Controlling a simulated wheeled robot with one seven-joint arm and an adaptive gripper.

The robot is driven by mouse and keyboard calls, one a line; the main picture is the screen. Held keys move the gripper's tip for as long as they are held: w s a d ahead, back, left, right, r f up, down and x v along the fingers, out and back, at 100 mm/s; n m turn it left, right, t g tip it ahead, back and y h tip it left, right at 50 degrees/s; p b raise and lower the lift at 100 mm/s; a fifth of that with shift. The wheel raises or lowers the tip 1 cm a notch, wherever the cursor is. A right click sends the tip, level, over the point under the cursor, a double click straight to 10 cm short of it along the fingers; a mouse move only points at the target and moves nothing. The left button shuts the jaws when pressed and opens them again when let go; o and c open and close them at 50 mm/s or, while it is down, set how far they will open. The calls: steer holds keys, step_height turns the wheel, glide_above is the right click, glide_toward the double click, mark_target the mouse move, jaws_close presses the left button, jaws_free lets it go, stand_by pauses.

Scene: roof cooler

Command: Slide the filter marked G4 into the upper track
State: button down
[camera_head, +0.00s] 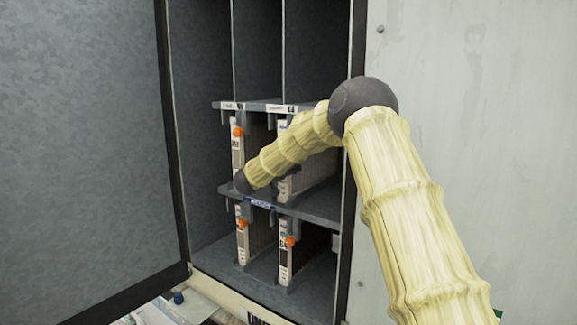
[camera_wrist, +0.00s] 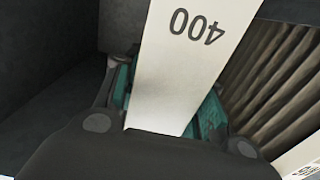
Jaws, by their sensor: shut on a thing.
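In the wrist view my gripper (camera_wrist: 165,108) is shut on a pale flat strip marked 400 (camera_wrist: 180,60), with teal pads on both sides. The mark appears upside down. I cannot tell which filter this strip belongs to. A lower right filter (camera_head: 285,262) has an orange tab and a small mark that looks like G4. A lower left filter (camera_head: 242,248) stands beside it. Above the middle shelf (camera_head: 310,203) stand an upper left filter (camera_head: 236,155) and an upper right filter (camera_head: 283,130), partly behind my arm.
The rack stands inside a grey cabinet, with its top rail (camera_head: 262,106) across the upper filters. An open door (camera_head: 80,140) is at left and a pale panel (camera_head: 470,120) at right. Pleated filter material (camera_wrist: 280,80) is close beside the strip in the wrist view.

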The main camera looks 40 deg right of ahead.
steer(key=c, duration=0.8)
jaws_free()
steer(key=shift+a, duration=0.1)
steer(key=v, duration=1.2)
